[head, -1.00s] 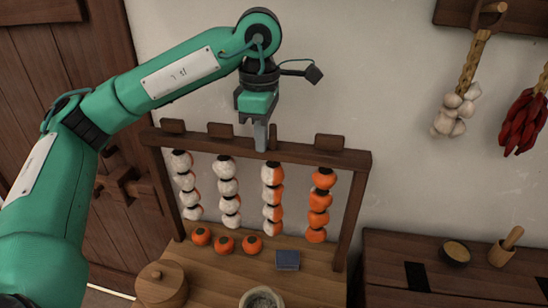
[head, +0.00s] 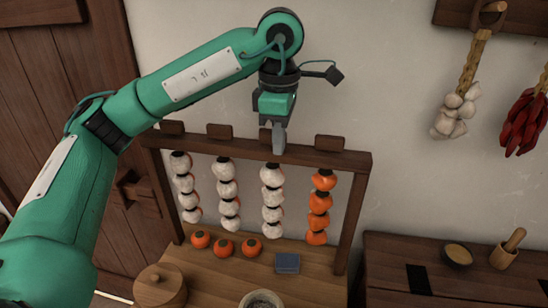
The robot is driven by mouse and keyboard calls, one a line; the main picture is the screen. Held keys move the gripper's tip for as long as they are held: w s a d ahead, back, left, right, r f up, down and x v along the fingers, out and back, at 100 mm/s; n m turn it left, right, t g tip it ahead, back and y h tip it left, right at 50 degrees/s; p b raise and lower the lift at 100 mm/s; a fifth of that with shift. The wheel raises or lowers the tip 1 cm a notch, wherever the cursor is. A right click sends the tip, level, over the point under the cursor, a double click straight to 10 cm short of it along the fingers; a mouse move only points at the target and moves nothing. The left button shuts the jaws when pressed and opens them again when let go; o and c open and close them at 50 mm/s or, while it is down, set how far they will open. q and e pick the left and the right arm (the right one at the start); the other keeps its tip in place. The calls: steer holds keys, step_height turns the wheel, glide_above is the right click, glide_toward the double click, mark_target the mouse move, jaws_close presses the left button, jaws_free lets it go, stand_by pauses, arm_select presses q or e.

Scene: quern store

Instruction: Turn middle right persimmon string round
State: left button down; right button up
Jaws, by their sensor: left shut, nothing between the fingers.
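The middle right persimmon string (head: 272,198) hangs from the dark wooden rack (head: 345,160) and shows mostly white faces with a little orange at its right edge. A wooden tab (head: 265,136) stands on the rail above it, partly hidden by my gripper. My left gripper (head: 278,150) points down, shut and empty, in front of the rail at that tab. I cannot tell whether it touches the tab. The left string (head: 185,188) and the middle left string (head: 227,192) are mostly white; the right string (head: 319,207) is orange. My right gripper is out of view.
Garlic (head: 455,115) and red peppers (head: 522,122) hang at the right.

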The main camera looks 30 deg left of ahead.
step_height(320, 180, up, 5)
steer(key=p, duration=0.5)
stand_by(0.8)
stand_by(0.4)
